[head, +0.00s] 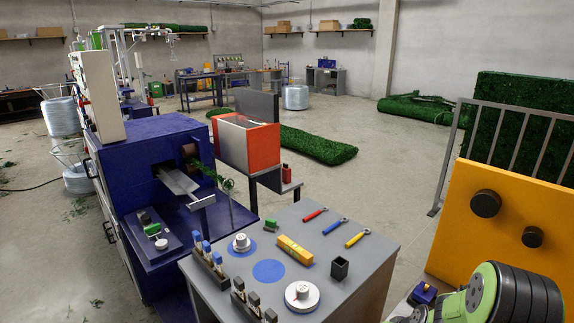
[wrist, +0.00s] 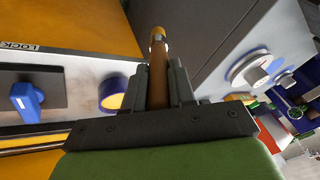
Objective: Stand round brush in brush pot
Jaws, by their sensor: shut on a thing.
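In the wrist view my gripper (wrist: 160,85) is shut on a brown rod with a yellowish tip (wrist: 158,60), which I take to be the round brush's handle. It stands between the two dark fingers. Its bristles are not seen. In the head view only my arm shows at the lower right; the gripper and brush are out of sight there. The brush pot (head: 340,267) is a small dark square cup, open at the top. It stands upright on the right front part of the grey table (head: 370,255), apart from my arm.
An orange panel (head: 510,225) stands at the right.

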